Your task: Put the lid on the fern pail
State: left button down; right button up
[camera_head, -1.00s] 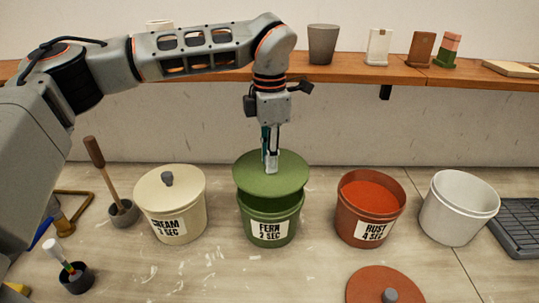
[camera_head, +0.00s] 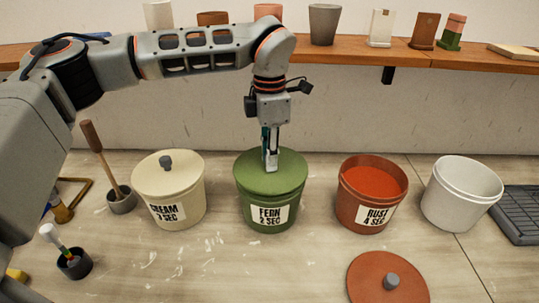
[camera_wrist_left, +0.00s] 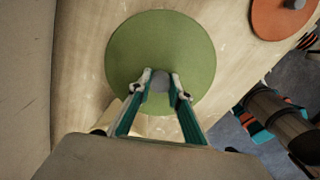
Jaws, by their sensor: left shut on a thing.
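The fern pail (camera_head: 268,214) is a green bucket with a white label, standing upright in the middle of the table in the head view. Its green lid (camera_head: 290,176) lies level over the pail's mouth and looks to be on the rim. My left gripper (camera_head: 270,167) points straight down at the lid's centre and is shut on its knob. In the left wrist view the two fingers hold the grey knob (camera_wrist_left: 160,82) at the middle of the green disc. The inside of the pail is hidden. My right gripper is not in view.
A lidded cream pail (camera_head: 170,200) stands to the left. An open rust pail (camera_head: 370,195) and an empty white pail (camera_head: 461,195) stand to the right. The rust lid (camera_head: 375,285) lies on the table in front. A shelf (camera_head: 350,57) with cups runs behind.

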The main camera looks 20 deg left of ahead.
pick_arm(q)
jog(key=shift+f+b, duration=0.3)
jog(key=shift+f, duration=0.45)
jog(key=c, duration=1.8)
grip_release()
jog(key=shift+o, duration=0.2)
notch_tip(320, 180, up, 12)
